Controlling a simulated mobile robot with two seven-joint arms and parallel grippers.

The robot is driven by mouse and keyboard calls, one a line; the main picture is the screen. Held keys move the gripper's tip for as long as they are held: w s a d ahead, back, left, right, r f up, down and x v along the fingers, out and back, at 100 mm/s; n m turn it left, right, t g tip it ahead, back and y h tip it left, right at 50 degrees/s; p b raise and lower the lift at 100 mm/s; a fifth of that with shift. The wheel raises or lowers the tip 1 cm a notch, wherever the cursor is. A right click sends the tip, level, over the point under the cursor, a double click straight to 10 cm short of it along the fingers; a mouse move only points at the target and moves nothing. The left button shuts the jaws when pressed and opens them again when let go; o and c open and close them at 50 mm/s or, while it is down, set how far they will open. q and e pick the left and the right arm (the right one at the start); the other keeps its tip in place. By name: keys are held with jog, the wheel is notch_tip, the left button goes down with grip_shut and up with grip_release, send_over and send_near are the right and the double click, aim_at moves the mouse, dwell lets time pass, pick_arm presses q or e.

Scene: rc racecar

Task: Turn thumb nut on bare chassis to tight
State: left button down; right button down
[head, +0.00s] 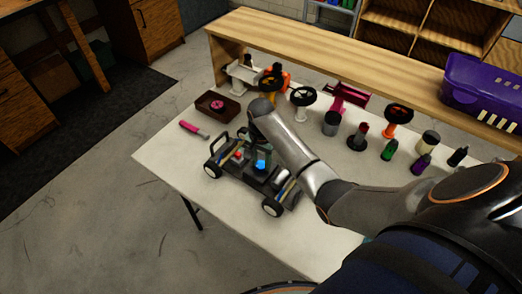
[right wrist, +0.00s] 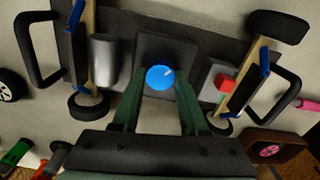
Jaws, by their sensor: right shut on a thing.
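The bare chassis (head: 228,172) of the racecar stands on its wheels on the white table. The blue thumb nut (right wrist: 160,77) sits near the middle of the chassis on a dark plate (right wrist: 165,50); it also shows as a blue spot in the head view (head: 262,164). A small pale mark is on the nut's right side. My right gripper (right wrist: 160,84) reaches down over the chassis, its green-grey fingers shut on the nut from both sides. In the head view my right wrist hides part of the chassis. My left gripper is out of view.
A pink-handled tool (head: 194,130) and a brown tray (head: 218,106) lie left of and behind the chassis. Several stands, cups and bottles line the table's back. A purple crate (head: 487,90) sits on the wooden shelf (head: 330,52). The white table (head: 165,157) is clear at front left.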

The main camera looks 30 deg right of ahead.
jog(key=m, duration=0.5)
jog(key=shift+a+m, duration=0.15)
jog(key=shift+m, duration=0.15)
jog(key=m, duration=0.4)
jog(key=shift+m, duration=0.4)
jog(key=shift+c, duration=2.1)
grip_release()
